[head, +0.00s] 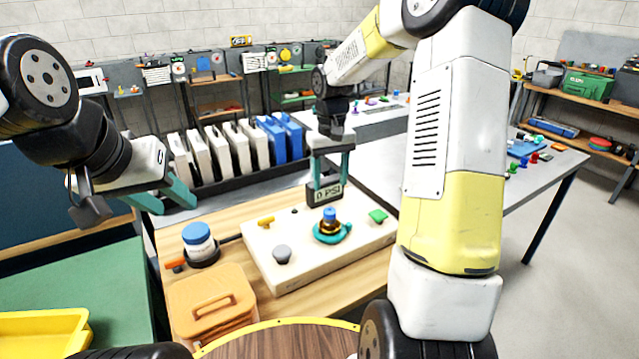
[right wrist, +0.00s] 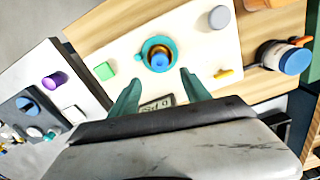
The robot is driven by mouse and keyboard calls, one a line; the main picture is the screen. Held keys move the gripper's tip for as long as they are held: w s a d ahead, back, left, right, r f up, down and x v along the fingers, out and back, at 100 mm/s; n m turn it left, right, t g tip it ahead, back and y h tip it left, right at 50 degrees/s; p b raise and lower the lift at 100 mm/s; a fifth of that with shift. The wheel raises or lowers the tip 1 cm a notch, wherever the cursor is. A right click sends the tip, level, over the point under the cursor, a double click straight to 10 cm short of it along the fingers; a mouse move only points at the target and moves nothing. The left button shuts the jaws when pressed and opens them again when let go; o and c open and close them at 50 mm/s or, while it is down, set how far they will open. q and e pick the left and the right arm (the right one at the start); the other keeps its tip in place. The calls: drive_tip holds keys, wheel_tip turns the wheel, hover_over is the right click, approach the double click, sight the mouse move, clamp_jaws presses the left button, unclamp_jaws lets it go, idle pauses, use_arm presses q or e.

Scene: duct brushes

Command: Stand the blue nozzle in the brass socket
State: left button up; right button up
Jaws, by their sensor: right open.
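The blue nozzle (head: 330,213) stands upright, as far as I can tell, in the brass socket (head: 328,228) on the cream board. A teal ring with a side tab (head: 334,238) surrounds the socket's foot. In the right wrist view, the nozzle's blue top (right wrist: 158,60) sits inside the brass rim, within the teal ring (right wrist: 146,50). How deep it sits is hidden. My right gripper (head: 331,181) is open and empty above the board's far side, fingers apart and clear of the nozzle; it also shows in the right wrist view (right wrist: 159,79). My left gripper (head: 163,197) is open and empty at the left.
The cream board (head: 300,272) carries a grey knob (head: 282,255), a yellow piece (head: 266,221) and a green block (head: 378,216). A 0 PSI display (head: 324,194) is at its far side. A blue-lidded jar (head: 198,240) and an orange case (head: 210,305) lie left.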

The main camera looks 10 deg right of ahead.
drive_tip(key=s+r+t, duration=0.3)
drive_tip(key=s+r, duration=0.9)
drive_tip(key=s+a+r+m+t+y, duration=0.1)
drive_tip(key=s+a+r+t+y, duration=0.1)
drive_tip(key=s, duration=1)
drive_tip(key=shift+s+t, duration=0.25)
drive_tip(key=shift+t, duration=0.35)
